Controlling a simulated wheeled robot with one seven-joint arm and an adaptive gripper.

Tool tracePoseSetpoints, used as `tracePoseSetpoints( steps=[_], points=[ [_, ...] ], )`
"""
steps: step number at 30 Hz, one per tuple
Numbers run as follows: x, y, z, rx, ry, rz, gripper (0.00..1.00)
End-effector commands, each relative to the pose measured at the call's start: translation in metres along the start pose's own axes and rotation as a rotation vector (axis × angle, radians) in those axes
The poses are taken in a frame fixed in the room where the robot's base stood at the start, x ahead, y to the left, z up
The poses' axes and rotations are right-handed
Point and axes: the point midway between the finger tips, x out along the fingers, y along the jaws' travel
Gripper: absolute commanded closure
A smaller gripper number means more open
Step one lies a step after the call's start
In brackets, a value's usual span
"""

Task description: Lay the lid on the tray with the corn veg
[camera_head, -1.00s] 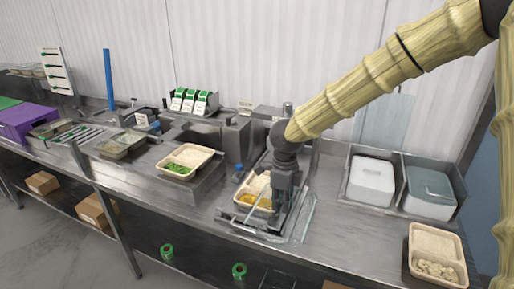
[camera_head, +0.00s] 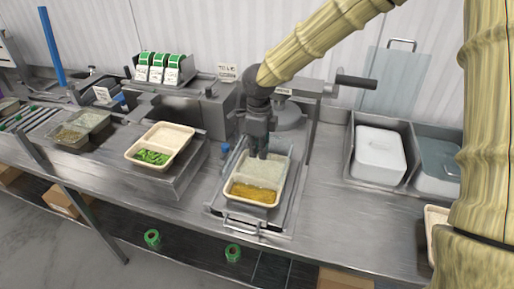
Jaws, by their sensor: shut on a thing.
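The cream tray with the corn veg (camera_head: 230,201) sits on the metal sealer plate in the middle of the counter, yellow corn in its front compartment. A clear, slightly grey lid (camera_head: 266,168) shows over the tray, tinting the rear compartment and the corn. It looks about level with the tray, but I cannot tell whether it touches the rim all round. My gripper (camera_head: 261,155) points down at the tray's rear part and is shut on the lid. The gripper hides part of the tray's back edge.
Another cream tray with green veg (camera_head: 160,145) stands to the left on a raised metal platform. Two sunken bins, with a white container (camera_head: 379,153) and a grey-lidded one (camera_head: 440,166), are at right. The sealer's handle (camera_head: 356,82) juts out behind.

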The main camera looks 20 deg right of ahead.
Motion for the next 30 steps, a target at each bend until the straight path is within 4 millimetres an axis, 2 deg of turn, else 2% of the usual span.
tracePoseSetpoints(
  steps=[1, 18, 30],
  points=[
    [0.007, 0.0, 0.0, 0.0, 0.001, 0.0, 1.0],
    [0.045, 0.0, 0.0, 0.0, 0.001, 0.002, 1.0],
    [0.057, 0.0, 0.0, 0.0, 0.0, 0.0, 1.0]
  ],
)
